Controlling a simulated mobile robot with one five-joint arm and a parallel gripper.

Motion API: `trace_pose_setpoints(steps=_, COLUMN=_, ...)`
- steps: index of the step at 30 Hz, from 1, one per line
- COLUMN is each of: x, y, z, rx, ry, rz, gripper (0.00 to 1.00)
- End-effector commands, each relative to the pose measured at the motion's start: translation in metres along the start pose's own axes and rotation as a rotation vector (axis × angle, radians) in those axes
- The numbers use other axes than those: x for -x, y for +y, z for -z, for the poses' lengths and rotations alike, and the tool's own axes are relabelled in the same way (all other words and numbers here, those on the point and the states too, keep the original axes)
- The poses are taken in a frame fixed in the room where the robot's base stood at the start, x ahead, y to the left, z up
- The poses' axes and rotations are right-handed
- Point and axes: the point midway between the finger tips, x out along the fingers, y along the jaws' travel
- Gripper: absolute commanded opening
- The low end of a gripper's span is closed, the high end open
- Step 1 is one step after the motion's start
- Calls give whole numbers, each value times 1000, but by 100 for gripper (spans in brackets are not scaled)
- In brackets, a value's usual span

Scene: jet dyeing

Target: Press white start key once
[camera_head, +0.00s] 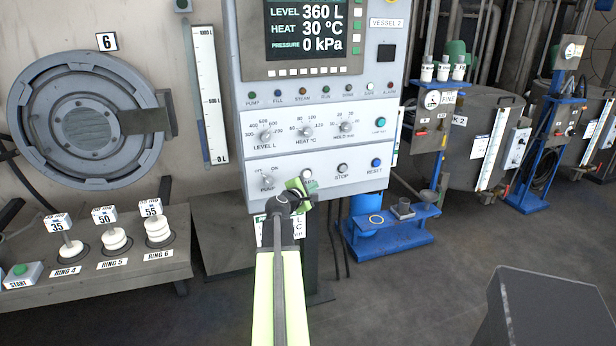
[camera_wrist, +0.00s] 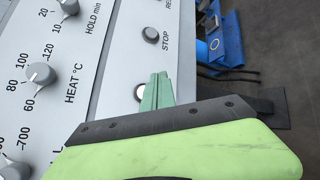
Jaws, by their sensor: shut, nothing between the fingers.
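The white key (camera_head: 306,173) is on the lower strip of the control panel, left of the grey STOP key (camera_head: 342,168). Its label is hidden behind my gripper. My gripper (camera_head: 298,186) is shut and empty, its green fingertips just below and left of the key in the head view. In the wrist view the key (camera_wrist: 138,92) shows as a bright round cap right beside the shut fingertips (camera_wrist: 158,88), which partly cover it. I cannot tell whether the tips touch it or stand slightly in front.
The PUMP switch (camera_head: 267,180) is left of my gripper, and the blue RESET key (camera_head: 376,162) is at the far right of the strip. Knobs (camera_head: 306,132) sit above. A separate green START button (camera_head: 20,270) is on the bench at left.

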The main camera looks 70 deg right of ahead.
Motion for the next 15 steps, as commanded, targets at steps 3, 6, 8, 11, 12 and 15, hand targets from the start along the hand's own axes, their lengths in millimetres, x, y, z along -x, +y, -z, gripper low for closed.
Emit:
trace_pose_setpoints(steps=3, x=-16, y=11, z=11, rx=0, ry=0, rz=0, gripper=0)
trace_pose_setpoints(steps=6, x=-25, y=18, z=18, rx=0, ry=1, rz=0, gripper=0)
trace_pose_setpoints(steps=8, x=-29, y=21, z=21, rx=0, ry=1, rz=0, gripper=0)
trace_pose_setpoints(steps=11, x=-33, y=24, z=23, rx=0, ry=0, rz=0, gripper=0)
trace_pose_setpoints(steps=12, x=-33, y=24, z=24, rx=0, ry=0, rz=0, gripper=0)
trace_pose_setpoints(steps=15, x=-33, y=24, z=24, rx=0, ry=0, rz=0, gripper=0)
